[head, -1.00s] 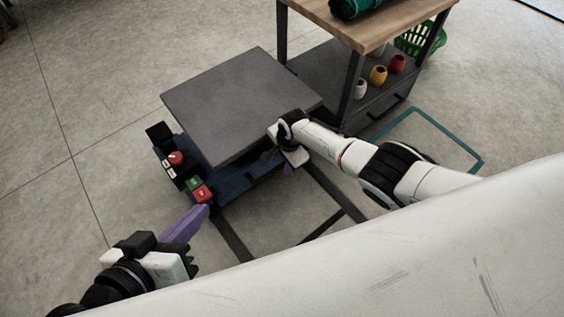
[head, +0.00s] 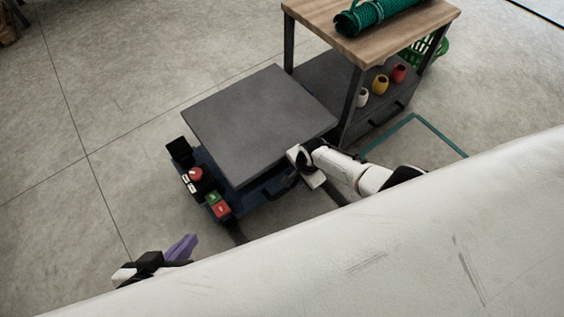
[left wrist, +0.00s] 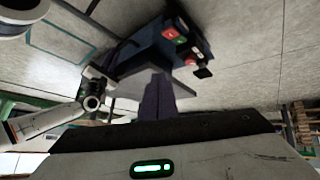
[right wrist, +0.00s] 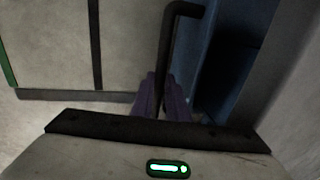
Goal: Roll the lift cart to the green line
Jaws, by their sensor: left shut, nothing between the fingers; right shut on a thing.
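The lift cart (head: 258,120) has a flat grey platform over a dark blue base. Its control box with red and green buttons (head: 215,205) is on the near left side. My right gripper (head: 297,178) is shut on the cart's black handle (right wrist: 183,8) at its near side; the purple fingers close around the bar in the right wrist view. My left gripper (head: 183,247) is shut and empty, apart from the cart, left of and nearer than the control box. A teal-green line (head: 440,138) lies on the floor to the right, partly hidden by my arm and body.
A wood-topped workbench (head: 400,32) stands close behind and right of the cart, bearing a green net roll (head: 385,12). Its lower shelf holds small pots (head: 380,84). A green basket (head: 435,48) stands behind it. The floor left of the cart is clear.

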